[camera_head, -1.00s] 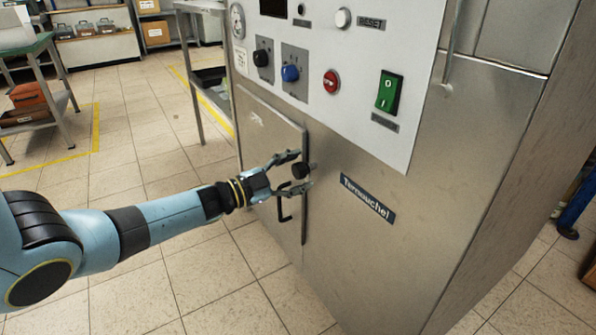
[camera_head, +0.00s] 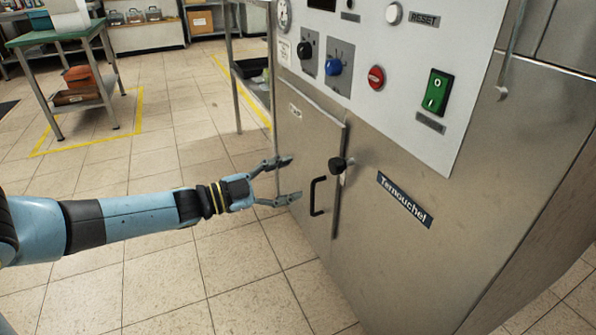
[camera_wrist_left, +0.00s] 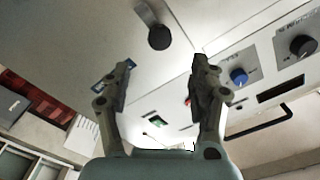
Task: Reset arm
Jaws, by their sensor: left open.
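My left gripper (camera_head: 287,181) is open and empty in the head view, in front of the metal cabinet's small door, left of its dark handle (camera_head: 317,196). A black knob (camera_head: 337,164) sits at the door's right edge, apart from the fingers. In the left wrist view the two fingers of the left gripper (camera_wrist_left: 160,78) are spread, with the black knob (camera_wrist_left: 159,38) beyond them. My right gripper is not in view.
The steel cabinet (camera_head: 470,240) fills the right side, with a blue knob (camera_head: 333,67), a red button (camera_head: 376,77) and a green switch (camera_head: 436,93) on its panel. A green-topped table (camera_head: 60,37) stands back left. The tiled floor between is clear.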

